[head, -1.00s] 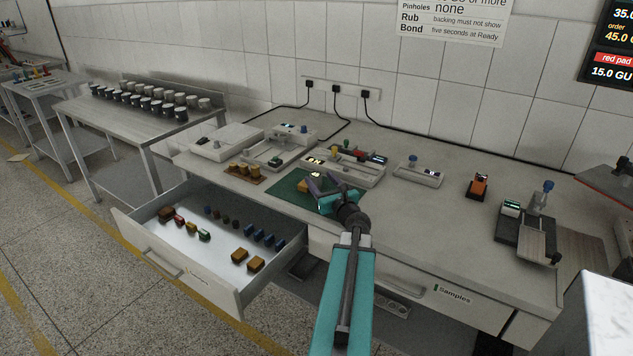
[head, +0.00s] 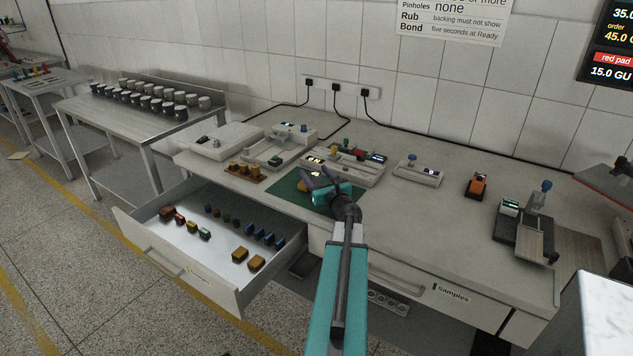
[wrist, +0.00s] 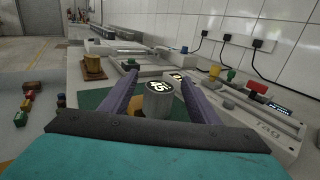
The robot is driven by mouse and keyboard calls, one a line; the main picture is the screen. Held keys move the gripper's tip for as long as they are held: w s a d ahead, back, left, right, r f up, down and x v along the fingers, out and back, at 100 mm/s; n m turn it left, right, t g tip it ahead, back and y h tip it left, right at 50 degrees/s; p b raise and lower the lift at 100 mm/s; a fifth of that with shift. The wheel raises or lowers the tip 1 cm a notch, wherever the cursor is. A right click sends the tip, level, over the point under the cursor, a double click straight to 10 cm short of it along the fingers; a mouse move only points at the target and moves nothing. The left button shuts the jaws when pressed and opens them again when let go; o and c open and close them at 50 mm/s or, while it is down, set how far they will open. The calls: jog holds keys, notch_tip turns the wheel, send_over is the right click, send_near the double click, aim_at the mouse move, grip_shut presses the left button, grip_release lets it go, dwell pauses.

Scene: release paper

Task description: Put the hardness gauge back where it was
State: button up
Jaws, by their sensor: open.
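The hardness gauge appears to be the grey cylinder (wrist: 158,103) with a round dark face and pale digits, seen in the wrist view. It stands upright between my two purple fingers, over the green mat (wrist: 98,100). My gripper (head: 320,176) is open around it; a gap seems to show on each side. In the head view the fingers and teal palm hide most of the gauge. A yellow block (head: 303,186) shows at the left finger on the green mat (head: 284,191). Whether the gauge rests on this block I cannot tell.
An open drawer (head: 179,250) with several coloured blocks is at the left front. A grey tester (head: 350,170) with coloured knobs stands behind. An orange device (head: 477,185) is at right.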

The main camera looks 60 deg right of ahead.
jog(key=c, duration=1.4)
jog(key=shift+r, duration=0.2)
